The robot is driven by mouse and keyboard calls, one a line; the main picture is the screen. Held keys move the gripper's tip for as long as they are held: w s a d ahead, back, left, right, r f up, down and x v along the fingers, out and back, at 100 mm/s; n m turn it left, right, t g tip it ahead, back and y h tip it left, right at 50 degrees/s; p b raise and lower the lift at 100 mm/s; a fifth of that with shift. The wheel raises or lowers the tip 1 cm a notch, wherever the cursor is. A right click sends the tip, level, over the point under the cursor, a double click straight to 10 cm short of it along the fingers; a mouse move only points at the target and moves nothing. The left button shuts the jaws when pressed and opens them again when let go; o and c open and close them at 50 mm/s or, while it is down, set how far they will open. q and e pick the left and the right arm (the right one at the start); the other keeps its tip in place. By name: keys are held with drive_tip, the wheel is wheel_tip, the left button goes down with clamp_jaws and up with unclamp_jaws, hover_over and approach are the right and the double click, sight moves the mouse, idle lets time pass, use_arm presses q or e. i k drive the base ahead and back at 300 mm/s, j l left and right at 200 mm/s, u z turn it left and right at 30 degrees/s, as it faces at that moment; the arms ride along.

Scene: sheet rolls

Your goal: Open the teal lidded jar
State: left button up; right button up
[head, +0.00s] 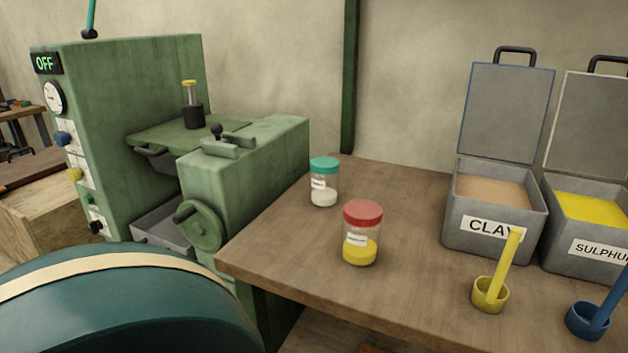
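The teal lidded jar (323,183) stands upright on the wooden bench, near its left end. Its teal lid (324,164) sits on top of the clear body. White contents fill the lower part, and a white label is on the front. Neither of my grippers shows in the head view.
A red-lidded jar (361,236) with yellow contents stands in front of the teal one, slightly right. Open grey bins of clay (451,240) and sulphur (577,258), with yellow (490,294) and blue (588,321) scoops, are at right. A green machine (125,75) stands left of the bench (400,290).

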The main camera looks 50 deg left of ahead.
sight(324, 187)
drive_tip(key=u, duration=1.6)
drive_tip(key=j+z, duration=0.2)
drive_tip(key=j, duration=1.25)
